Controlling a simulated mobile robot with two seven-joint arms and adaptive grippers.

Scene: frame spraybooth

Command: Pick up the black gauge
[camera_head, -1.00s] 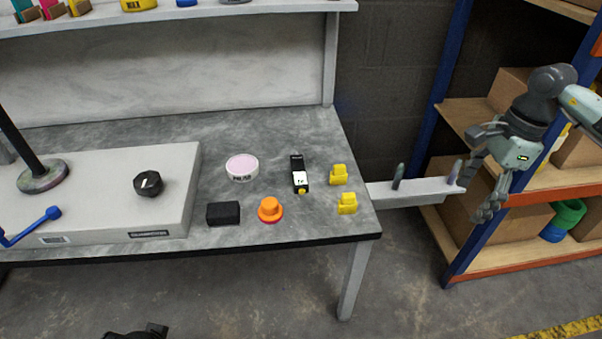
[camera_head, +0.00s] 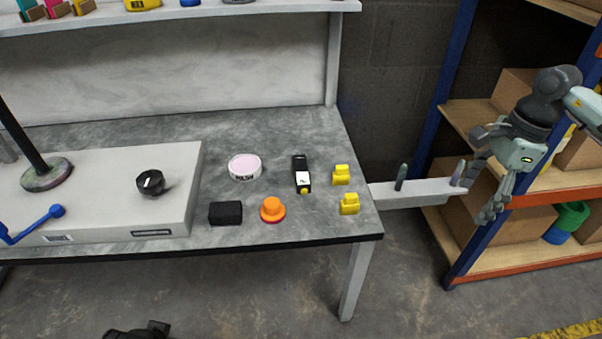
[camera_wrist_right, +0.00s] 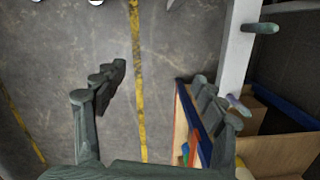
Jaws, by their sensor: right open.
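The black gauge (camera_head: 301,168), a slim black body with a white display and a yellow end, lies on the right part of the grey bench top. It is not seen in the right wrist view. My right gripper (camera_head: 482,195) is open and empty, out to the right of the bench in front of the shelving, well away from the gauge. Its spread fingers also show in the right wrist view (camera_wrist_right: 158,80), with floor between them.
Around the gauge are two yellow parts (camera_head: 349,204), an orange knob-like piece (camera_head: 272,209), a black block (camera_head: 225,213) and a round pinkish tin (camera_head: 244,167). A pale beam with pegs (camera_head: 415,192) sticks out right of the bench. Shelving (camera_head: 530,198) stands at right.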

